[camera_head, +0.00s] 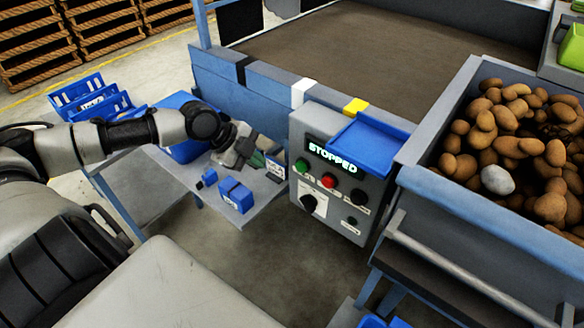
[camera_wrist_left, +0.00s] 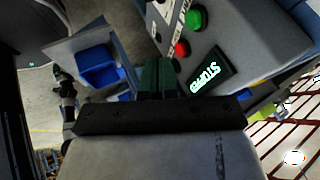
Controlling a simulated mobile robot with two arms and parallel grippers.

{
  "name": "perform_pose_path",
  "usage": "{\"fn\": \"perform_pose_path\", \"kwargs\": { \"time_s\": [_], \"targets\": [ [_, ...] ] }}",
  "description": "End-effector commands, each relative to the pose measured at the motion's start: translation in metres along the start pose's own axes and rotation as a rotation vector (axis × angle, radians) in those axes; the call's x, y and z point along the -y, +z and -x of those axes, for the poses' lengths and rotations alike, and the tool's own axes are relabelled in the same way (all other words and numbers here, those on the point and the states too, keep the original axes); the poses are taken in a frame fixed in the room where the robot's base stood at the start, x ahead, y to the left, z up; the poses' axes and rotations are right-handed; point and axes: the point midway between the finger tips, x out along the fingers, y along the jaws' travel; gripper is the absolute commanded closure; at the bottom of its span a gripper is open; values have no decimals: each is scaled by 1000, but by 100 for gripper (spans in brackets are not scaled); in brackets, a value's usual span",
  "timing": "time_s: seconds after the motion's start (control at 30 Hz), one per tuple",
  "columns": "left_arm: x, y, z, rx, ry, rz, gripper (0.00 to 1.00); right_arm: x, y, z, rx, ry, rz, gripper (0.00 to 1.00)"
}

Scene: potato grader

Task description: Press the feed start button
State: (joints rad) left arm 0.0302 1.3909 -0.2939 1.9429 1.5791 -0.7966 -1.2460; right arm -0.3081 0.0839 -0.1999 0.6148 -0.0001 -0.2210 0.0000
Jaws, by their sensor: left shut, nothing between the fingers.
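A grey control box (camera_head: 335,215) stands at the feeder's side with a lit display (camera_head: 332,157) reading "STOPPED". Below the display are a green button (camera_head: 301,165), a red button (camera_head: 329,180) and dark knobs; their labels are too small to read. In the left wrist view the green button (camera_wrist_left: 196,19) and red button (camera_wrist_left: 181,48) lie ahead, right of the fingers. My left gripper (camera_head: 257,161) is shut and empty, with its green fingers together in the left wrist view (camera_wrist_left: 158,78). It is left of the box, apart from the green button. My right gripper is not in view.
A blue tray (camera_head: 367,143) covers the box's upper right. A grey side table (camera_head: 262,197) with small blue bins (camera_head: 235,196) lies beneath my left gripper. A potato-filled hopper (camera_head: 432,112) stands at the right. Floor shows in front of the box.

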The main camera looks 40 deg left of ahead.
Motion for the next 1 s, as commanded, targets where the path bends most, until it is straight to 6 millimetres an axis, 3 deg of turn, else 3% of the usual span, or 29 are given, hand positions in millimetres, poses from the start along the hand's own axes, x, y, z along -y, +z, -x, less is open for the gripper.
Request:
{"fn": "perform_pose_path", "kwargs": {
  "time_s": [0.17, 0.53, 0.7, 1.0],
  "targets": [
    [1, -1, -22, -6, -4, 2, 100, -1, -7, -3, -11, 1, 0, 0],
    [1, -2, -99, -5, -1, 3, 100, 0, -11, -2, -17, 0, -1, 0],
    [25, -1, -109, -1, -4, 2, 100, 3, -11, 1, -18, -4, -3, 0],
    [36, 0, -116, 0, 0, 0, 100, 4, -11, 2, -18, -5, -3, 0]
  ]
}}
